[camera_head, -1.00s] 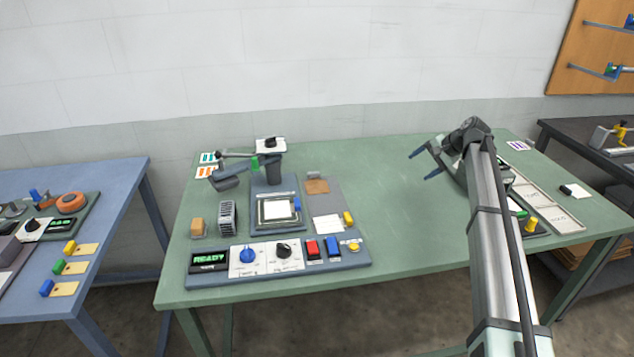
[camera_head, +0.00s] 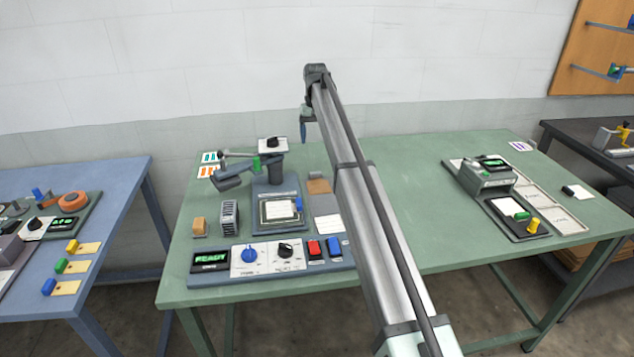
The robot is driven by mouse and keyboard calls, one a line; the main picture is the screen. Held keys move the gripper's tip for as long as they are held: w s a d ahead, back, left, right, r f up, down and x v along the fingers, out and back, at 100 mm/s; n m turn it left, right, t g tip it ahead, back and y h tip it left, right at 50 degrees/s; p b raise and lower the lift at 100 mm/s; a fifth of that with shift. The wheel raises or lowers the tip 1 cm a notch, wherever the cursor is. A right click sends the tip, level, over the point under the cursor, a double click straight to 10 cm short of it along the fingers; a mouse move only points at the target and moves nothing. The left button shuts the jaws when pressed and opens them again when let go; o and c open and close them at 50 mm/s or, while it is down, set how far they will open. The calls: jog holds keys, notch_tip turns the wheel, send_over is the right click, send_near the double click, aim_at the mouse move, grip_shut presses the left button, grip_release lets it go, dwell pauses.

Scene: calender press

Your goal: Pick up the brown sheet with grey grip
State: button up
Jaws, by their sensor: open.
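A control panel with a blue knob (camera_head: 249,255) and red button (camera_head: 314,248) runs along the front. A second device (camera_head: 487,174) sits at the right. The table's middle right (camera_head: 415,180) is clear.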

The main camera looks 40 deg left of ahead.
send_over(316, 173)
jog(key=f, duration=0.8)
jog(key=shift+w+a+f, duration=0.15)
jog(key=shift+w+f, duration=0.1)
jog(key=shift+s+f, duration=0.15)
jog(key=shift+f, duration=1.15)
jog(key=shift+s+f, duration=0.1)
jog(key=shift+f, duration=1.2)
jog(key=shift+c, duration=0.4)
jog(key=c, duration=1)
